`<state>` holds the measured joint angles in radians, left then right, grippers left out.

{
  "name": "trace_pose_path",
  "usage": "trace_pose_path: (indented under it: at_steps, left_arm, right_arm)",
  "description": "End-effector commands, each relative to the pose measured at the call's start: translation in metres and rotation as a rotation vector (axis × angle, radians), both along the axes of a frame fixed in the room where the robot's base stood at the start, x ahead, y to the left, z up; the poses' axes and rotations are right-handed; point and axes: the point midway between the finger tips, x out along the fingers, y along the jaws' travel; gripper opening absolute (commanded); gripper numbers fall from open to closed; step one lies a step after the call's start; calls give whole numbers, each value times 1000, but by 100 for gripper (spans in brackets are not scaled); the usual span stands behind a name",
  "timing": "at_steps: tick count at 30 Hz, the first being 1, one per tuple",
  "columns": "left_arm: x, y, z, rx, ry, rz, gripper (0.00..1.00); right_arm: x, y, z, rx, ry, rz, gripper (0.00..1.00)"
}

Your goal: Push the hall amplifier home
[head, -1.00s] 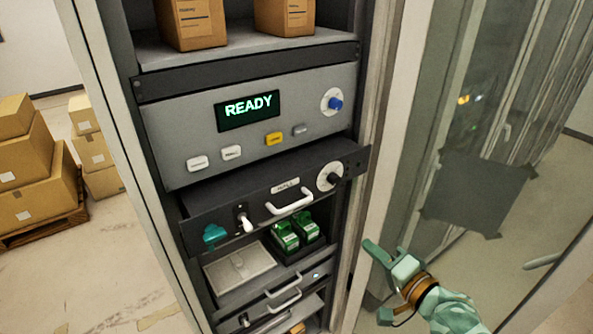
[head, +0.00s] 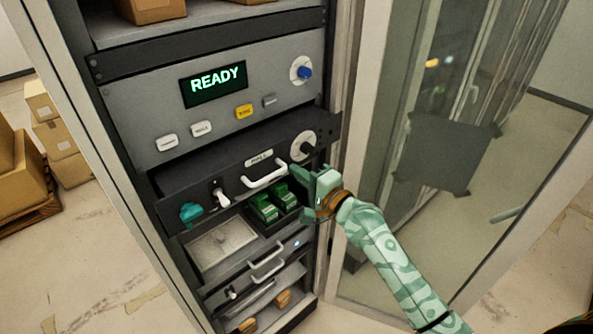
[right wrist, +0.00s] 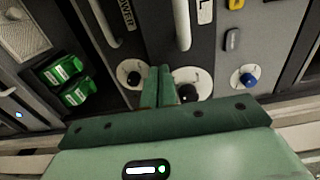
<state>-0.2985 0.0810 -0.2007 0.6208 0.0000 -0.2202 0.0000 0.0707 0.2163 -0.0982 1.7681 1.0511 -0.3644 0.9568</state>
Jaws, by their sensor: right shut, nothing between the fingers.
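The hall amplifier (head: 228,177) is a dark rack unit with a white handle, a lever switch, a teal part at its left and a black knob on a white dial at its right. In the head view it stands out from the rack, below the grey panel. My right gripper (head: 298,178) is shut and empty, close in front of the amplifier's right part, just below the knob. In the right wrist view the closed fingers (right wrist: 158,88) lie beside the amplifier's knob (right wrist: 188,92); whether they touch the front is unclear. My left gripper is not in view.
The grey panel (head: 160,105) above reads READY and has a blue knob. Green blocks (head: 275,203) sit in a bay below, with another handled unit (head: 262,266) under it. An open glass door (head: 400,235) stands right of the rack. Cardboard boxes (head: 55,140) stand at left.

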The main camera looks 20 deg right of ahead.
Motion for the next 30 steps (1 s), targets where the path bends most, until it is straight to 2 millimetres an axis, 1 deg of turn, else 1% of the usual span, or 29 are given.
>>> trace_pose_path:
  at_steps: [4,14,16,19,25,28,30]
  left_arm:
    - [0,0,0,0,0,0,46]
    - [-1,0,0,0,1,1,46]
    - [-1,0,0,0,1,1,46]
    - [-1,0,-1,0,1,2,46]
    - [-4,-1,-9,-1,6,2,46]
    - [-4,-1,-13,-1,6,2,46]
    - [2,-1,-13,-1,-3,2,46]
  right_arm:
    - [8,4,0,1,-1,1,0]
    - [9,4,0,0,0,1,0]
    - [12,5,0,0,0,1,0]
    - [27,10,0,1,-1,1,0]
    - [71,26,-1,2,-2,0,0]
    - [85,31,-1,2,-2,-1,0]
    - [90,32,0,0,0,-1,0]
